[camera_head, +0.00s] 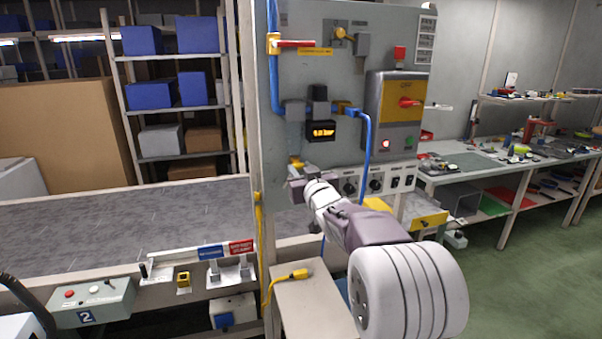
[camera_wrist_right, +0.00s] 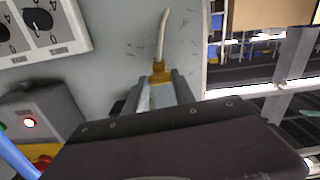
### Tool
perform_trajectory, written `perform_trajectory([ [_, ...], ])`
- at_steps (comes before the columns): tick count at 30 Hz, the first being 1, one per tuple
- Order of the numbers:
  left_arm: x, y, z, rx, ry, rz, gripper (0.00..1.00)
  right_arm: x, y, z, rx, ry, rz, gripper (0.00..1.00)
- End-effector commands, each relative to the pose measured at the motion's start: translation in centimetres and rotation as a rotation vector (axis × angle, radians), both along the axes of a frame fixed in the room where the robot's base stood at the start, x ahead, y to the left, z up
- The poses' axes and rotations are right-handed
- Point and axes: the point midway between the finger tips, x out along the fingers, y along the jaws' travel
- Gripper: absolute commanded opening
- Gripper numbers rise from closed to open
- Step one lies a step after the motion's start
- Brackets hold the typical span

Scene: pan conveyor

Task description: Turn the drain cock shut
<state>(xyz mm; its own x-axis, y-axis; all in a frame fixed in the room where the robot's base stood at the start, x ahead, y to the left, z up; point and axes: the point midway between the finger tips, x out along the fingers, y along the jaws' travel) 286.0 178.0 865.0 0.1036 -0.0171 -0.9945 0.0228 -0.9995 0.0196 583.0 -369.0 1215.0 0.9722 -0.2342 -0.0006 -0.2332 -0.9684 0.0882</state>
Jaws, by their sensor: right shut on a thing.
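The drain cock (camera_head: 295,163) is a small brass-yellow fitting low on the left side of the grey panel. My right gripper (camera_head: 293,184) reaches it from the front right and is shut at it. In the right wrist view the brass part of the cock (camera_wrist_right: 160,73) shows at the fingertips, with a pale thin tube running from it. My right gripper's fingers (camera_wrist_right: 164,92) stand on both sides of it. The cock's handle is largely hidden by the fingers, so its angle cannot be told. My left gripper is not in view.
The panel carries a red-handled valve (camera_head: 296,43), a lit display (camera_head: 321,131), a yellow switch box (camera_head: 402,100) and a row of knobs (camera_head: 375,184). A blue hose (camera_head: 366,150) hangs close to my right arm. A conveyor (camera_head: 120,225) runs left; a small table (camera_head: 305,295) stands below.

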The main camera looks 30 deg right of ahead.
Motion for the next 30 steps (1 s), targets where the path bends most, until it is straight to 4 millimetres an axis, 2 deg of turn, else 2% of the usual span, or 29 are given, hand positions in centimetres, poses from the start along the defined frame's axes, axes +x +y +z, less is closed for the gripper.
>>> perform_trajectory([
  [12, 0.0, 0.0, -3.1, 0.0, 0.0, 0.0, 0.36, 0.0, 0.0, -0.4, -0.349, 0.082, 0.0, 0.0],
  [30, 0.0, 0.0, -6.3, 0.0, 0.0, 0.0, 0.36, 0.0, 0.0, -0.2, -0.905, 0.216, 0.0, 0.0],
])
